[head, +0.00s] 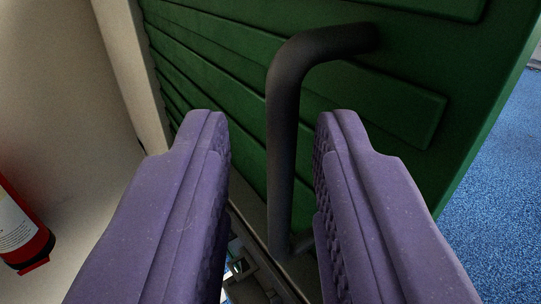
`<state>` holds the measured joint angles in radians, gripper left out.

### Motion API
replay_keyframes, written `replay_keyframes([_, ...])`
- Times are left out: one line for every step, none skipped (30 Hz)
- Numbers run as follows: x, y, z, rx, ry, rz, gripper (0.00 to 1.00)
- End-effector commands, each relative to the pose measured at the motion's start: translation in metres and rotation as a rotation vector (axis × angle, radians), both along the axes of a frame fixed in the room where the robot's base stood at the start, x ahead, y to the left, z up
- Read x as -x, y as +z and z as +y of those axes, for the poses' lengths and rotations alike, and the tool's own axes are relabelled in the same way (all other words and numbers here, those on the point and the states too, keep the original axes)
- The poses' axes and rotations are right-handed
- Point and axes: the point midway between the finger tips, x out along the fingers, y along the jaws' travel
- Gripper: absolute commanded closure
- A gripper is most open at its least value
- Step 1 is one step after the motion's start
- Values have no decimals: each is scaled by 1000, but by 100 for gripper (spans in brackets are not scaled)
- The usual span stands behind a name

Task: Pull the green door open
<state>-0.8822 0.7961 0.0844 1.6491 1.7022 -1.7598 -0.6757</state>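The green door (225,60) with raised horizontal panels fills the upper middle of the head view. Its right edge shows, with blue floor beyond it. A dark bar handle (283,140) stands out from the door, bent at its top toward the panel. My gripper (272,135) is open, with one purple finger on each side of the handle's upright bar. Gaps show between the bar and both fingers, wider on the left.
A red fire extinguisher (22,225) with a pale label is at the lower left against a beige wall (65,90). A pale door frame (130,75) runs beside the door's left side. Speckled blue floor (497,170) lies open at the right.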

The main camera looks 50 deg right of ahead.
Motion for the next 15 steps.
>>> replay_keyframes([7,1,8,-1,2,0,70])
replay_keyframes([10,1,12,-1,1,1,70])
replay_keyframes([14,1,16,1,0,-1,70])
replay_keyframes([16,1,19,1,0,-1,70])
replay_keyframes([19,0,22,1,0,-1,70])
replay_keyframes([21,0,25,0,-1,-1,70])
replay_keyframes([22,0,26,0,-2,-1,70])
replay_keyframes([24,0,28,0,-2,-1,70])
replay_keyframes([25,0,28,0,-3,-1,70])
replay_keyframes([25,0,29,0,-3,-1,70])
replay_keyframes([25,0,29,1,-4,-1,70])
replay_keyframes([25,0,29,1,-4,-1,70])
replay_keyframes([25,0,29,1,-3,-1,70])
replay_keyframes([25,0,29,1,-3,-1,70])
replay_keyframes([25,0,29,1,-3,-1,70])
